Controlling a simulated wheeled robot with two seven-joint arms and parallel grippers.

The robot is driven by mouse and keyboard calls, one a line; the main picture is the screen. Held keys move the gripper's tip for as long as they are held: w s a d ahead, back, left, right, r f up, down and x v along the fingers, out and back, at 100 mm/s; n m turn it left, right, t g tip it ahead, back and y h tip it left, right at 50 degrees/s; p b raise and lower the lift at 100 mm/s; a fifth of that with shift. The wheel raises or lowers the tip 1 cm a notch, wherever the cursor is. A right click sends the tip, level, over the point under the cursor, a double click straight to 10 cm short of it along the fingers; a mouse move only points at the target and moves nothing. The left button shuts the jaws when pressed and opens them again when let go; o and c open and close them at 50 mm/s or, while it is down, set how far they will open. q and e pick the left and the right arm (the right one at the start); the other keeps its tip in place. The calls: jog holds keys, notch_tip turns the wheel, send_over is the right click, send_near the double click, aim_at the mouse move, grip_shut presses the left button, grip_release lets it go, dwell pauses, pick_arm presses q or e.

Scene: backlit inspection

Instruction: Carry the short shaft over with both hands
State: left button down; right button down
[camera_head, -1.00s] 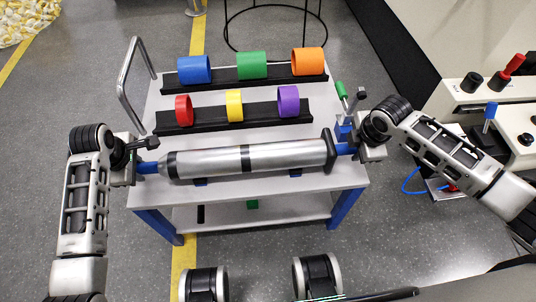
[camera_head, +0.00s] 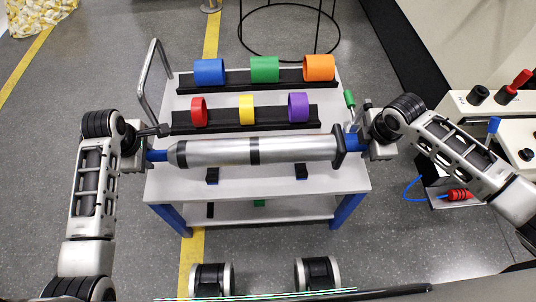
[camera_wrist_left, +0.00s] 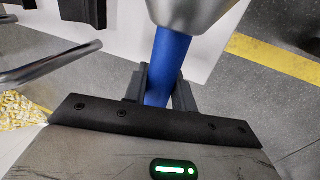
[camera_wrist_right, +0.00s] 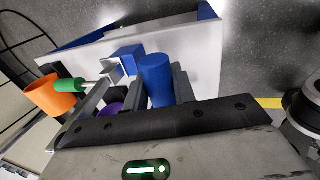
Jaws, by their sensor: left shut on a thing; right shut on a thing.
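The short shaft (camera_head: 210,152) is a silver cylinder with black bands, a black flange near its right end and blue ends. It is level above the white cart (camera_head: 260,185), clear of two small dark supports (camera_head: 212,175) on the cart top. My left gripper (camera_head: 150,155) is shut on the shaft's left blue end, which also shows between the fingers in the left wrist view (camera_wrist_left: 167,65). My right gripper (camera_head: 362,147) is shut on the right blue end, seen in the right wrist view (camera_wrist_right: 156,80).
Two black racks behind the shaft hold rings: blue (camera_head: 209,72), green (camera_head: 264,69), orange (camera_head: 318,67), red (camera_head: 199,111), yellow (camera_head: 246,109) and purple (camera_head: 298,107). A green-handled tool (camera_head: 349,98) stands near my right gripper. A white bench (camera_head: 470,115) is at right.

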pick_arm(q)
jog(key=shift+w+r, duration=0.15)
jog(key=shift+r, duration=0.2)
pick_arm(e)
jog(key=shift+w+r, duration=0.2)
jog(key=shift+r, duration=0.2)
